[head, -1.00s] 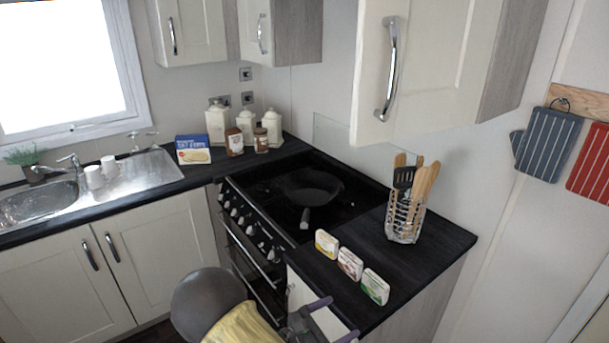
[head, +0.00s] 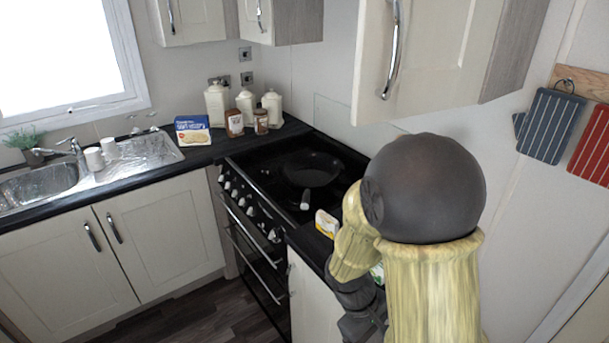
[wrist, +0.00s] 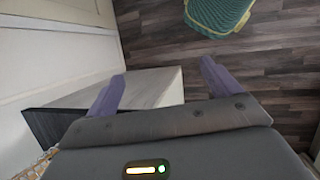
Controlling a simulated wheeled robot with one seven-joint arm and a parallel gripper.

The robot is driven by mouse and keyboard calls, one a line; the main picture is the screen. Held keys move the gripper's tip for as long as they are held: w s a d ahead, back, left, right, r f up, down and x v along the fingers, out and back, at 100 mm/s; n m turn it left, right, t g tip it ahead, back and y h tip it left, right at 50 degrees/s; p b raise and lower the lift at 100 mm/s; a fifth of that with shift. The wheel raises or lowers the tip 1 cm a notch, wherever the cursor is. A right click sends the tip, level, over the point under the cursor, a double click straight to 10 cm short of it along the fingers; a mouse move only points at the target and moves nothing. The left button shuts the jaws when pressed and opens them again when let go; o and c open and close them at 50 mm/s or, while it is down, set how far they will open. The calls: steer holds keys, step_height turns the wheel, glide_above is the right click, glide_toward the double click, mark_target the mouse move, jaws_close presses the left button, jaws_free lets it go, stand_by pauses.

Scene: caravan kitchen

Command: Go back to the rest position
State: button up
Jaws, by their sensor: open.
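My gripper (wrist: 160,88) is open, with two purple fingers spread apart and nothing between them in the wrist view. Beyond the fingers are the end of a counter unit (wrist: 145,88) and the wood floor (wrist: 270,65). In the head view my arm stands large at the lower right, in front of the right counter, and I cannot make out the fingers there. The arm hides the utensil holder and most of the small cartons; one yellow-and-white carton (head: 326,224) shows beside it.
A dark pan (head: 312,170) sits on the black stove (head: 268,178). The back counter holds a blue box (head: 192,130), jars and canisters (head: 216,104). An upper cabinet (head: 440,50) hangs above my arm. A green ribbed object (wrist: 218,14) is above the floor. The floor (head: 215,312) before the stove is clear.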

step_height(320, 180, up, 7)
steer(key=m+t+y, duration=0.4)
steer(key=m, duration=0.3)
steer(key=shift+d+f+m, duration=0.15)
steer(key=shift+f+m, duration=0.05)
steer(key=shift+m, duration=0.1)
steer(key=shift+c, duration=0.7)
